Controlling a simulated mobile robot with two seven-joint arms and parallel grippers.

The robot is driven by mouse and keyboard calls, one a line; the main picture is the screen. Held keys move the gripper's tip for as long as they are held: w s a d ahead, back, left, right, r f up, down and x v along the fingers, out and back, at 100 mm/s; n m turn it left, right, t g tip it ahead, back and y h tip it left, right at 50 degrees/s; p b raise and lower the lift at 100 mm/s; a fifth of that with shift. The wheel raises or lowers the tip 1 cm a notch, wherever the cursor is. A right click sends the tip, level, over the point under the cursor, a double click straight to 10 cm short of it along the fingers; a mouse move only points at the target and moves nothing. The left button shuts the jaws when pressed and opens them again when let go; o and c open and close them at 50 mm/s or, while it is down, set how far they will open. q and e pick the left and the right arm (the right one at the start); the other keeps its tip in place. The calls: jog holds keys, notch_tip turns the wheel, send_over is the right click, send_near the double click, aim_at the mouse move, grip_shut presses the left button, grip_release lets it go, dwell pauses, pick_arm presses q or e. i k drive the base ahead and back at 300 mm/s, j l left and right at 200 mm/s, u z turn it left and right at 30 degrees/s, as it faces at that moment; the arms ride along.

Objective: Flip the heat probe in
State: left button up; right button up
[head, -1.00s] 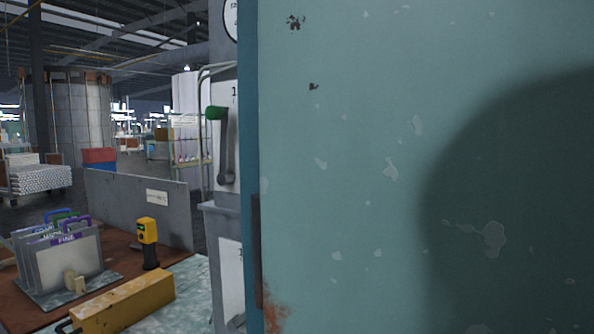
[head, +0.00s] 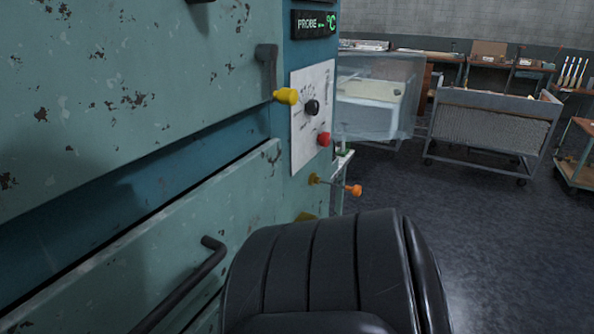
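A thin rod with an orange knob (head: 353,190) sticks out to the right from a small yellow mount (head: 314,179) low on the side of the teal furnace-like cabinet (head: 140,90). It may be the heat probe. A lit sign (head: 318,24) above reads PROBE and °C in green. Neither gripper is in view. A large black segmented part, apparently of my arm, fills the bottom centre and ends below the orange knob, apart from it in the picture.
A white panel (head: 304,130) carries a black dial (head: 312,107) and a red button (head: 324,139). A yellow-ended lever (head: 286,96) and dark bar handle (head: 190,280) jut from the cabinet. Dark floor (head: 480,260) is clear at right, before a grey cart (head: 492,120).

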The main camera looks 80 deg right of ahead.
aim_at(356, 191)
jog(key=z, duration=3.05)
